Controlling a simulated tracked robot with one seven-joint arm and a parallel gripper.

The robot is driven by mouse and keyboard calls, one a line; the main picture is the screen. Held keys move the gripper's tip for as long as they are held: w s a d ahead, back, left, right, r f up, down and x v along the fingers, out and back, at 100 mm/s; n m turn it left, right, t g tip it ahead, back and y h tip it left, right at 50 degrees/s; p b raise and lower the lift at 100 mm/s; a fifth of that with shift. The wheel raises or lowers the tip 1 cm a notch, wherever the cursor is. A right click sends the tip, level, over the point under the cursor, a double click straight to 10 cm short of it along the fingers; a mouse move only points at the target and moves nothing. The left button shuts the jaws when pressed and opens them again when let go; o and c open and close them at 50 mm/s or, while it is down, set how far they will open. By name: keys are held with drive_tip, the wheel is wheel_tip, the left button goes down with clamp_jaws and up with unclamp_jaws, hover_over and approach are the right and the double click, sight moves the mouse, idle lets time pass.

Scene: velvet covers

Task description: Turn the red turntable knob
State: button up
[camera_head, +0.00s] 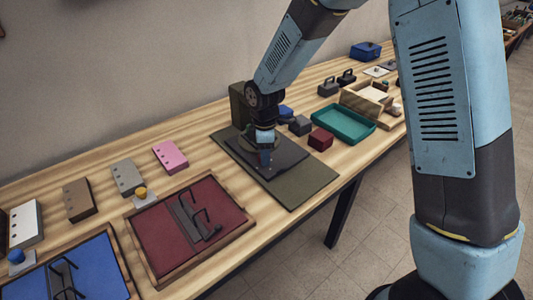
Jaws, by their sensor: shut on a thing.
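My gripper (265,161) points down over the middle of a dark grey square plate (286,150). The plate lies on a larger olive-brown base (303,182) on the wooden table. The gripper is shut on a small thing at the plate. That thing is hidden by the fingers, and I cannot make out its shape or colour. I see no red knob clearly. An olive upright block (237,103) stands just behind the gripper.
The wooden table (205,127) holds a dark-red framed panel (163,233) and a blue framed panel (97,263), both with black handles. A yellow knob (141,191), a dark-red box (321,139) and a green tray (345,124) are nearby. The wall is close behind the table.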

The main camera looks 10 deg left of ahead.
drive_tip(key=m, duration=0.4)
drive_tip(key=shift+a, duration=0.1)
drive_tip(key=m, duration=0.4)
drive_tip(key=shift+m, duration=0.3)
drive_tip(key=m, duration=0.4)
drive_tip(key=shift+m, duration=2.3)
drive_tip(key=o, duration=1.1)
drive_tip(key=shift+c, duration=0.2)
drive_tip(key=shift+r, duration=0.1)
